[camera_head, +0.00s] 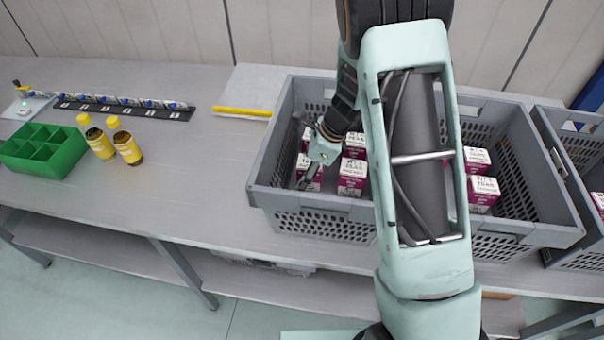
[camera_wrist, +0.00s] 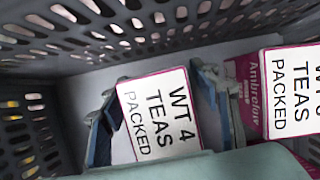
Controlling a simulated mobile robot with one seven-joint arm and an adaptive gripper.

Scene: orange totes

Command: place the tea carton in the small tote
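A tea carton (camera_wrist: 158,112) with a white top lettered "WT 4 TEAS PACKED" stands between the two fingers of my gripper (camera_wrist: 153,122) in the wrist view. One finger is close against each side, but I cannot tell whether they press on it. In the head view my gripper (camera_head: 307,181) reaches down into the left part of a large grey tote (camera_head: 330,217), at a magenta and white carton (camera_head: 316,184). A second grey tote (camera_head: 562,150) is cut off at the right edge. I cannot tell which tote is the small one.
More tea cartons (camera_head: 352,176) stand in the large tote; one (camera_wrist: 283,95) is right of the right finger. Perforated walls are close around my gripper. A green divided box (camera_head: 44,150), yellow-capped bottles (camera_head: 127,148) and a black rail (camera_head: 125,107) are left on the bench.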

